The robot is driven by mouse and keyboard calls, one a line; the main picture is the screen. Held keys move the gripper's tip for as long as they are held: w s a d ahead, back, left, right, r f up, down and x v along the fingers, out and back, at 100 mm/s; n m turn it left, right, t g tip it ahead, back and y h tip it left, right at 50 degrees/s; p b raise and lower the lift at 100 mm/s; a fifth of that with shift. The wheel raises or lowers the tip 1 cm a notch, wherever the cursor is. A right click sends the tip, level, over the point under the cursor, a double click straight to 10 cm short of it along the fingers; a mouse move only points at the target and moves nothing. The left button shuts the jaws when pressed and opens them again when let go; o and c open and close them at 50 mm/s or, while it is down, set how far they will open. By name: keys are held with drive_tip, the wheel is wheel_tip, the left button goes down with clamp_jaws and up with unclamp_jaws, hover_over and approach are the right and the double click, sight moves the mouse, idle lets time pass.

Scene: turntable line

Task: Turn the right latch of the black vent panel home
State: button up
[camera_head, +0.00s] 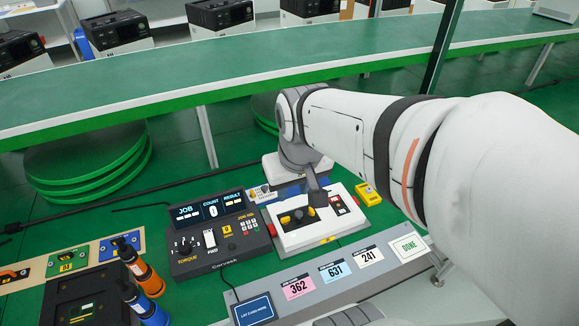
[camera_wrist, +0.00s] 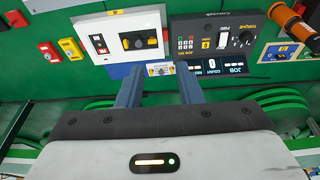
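The black vent panel (camera_head: 297,217) sits in a white fixture (camera_head: 322,232) on the green bench. Yellow latch parts show on it, one toward the left (camera_head: 285,220) and one toward the right (camera_head: 310,211). The right part is close to my gripper in this view, and its exact angle is too small to read. In the wrist view, turned round, the panel (camera_wrist: 138,41) lies beyond the fingertips. My gripper (camera_wrist: 160,84) is open, with a clear gap between its two blue-grey fingers and nothing held. It also shows in the head view (camera_head: 318,198), above the fixture's back edge.
A dark torque console (camera_head: 215,235) stands left of the fixture. A yellow box (camera_head: 368,194) is at its right. Coloured number cards (camera_head: 333,271) lie in front. Orange (camera_head: 143,268) and blue (camera_head: 142,305) drivers stand at the left. A green conveyor (camera_head: 200,70) runs behind.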

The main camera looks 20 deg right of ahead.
drive_tip(key=w+d+f+g+b, duration=0.1)
drive_tip(key=w+d+f+b, duration=0.3)
drive_tip(key=w+f, duration=0.5)
drive_tip(key=g+b, duration=0.2)
drive_tip(key=b, duration=0.1)
approach(312, 211)
drive_tip(key=shift+w+d+f, duration=0.15)
drive_tip(key=shift+w+f, duration=0.15)
drive_tip(key=shift+w, duration=0.15)
drive_tip(key=shift+d+f+p, duration=0.1)
drive_tip(key=shift+f+p, duration=0.25)
drive_tip(key=shift+f, duration=3.65)
drive_tip(key=shift+c, duration=0.5)
clamp_jaws()
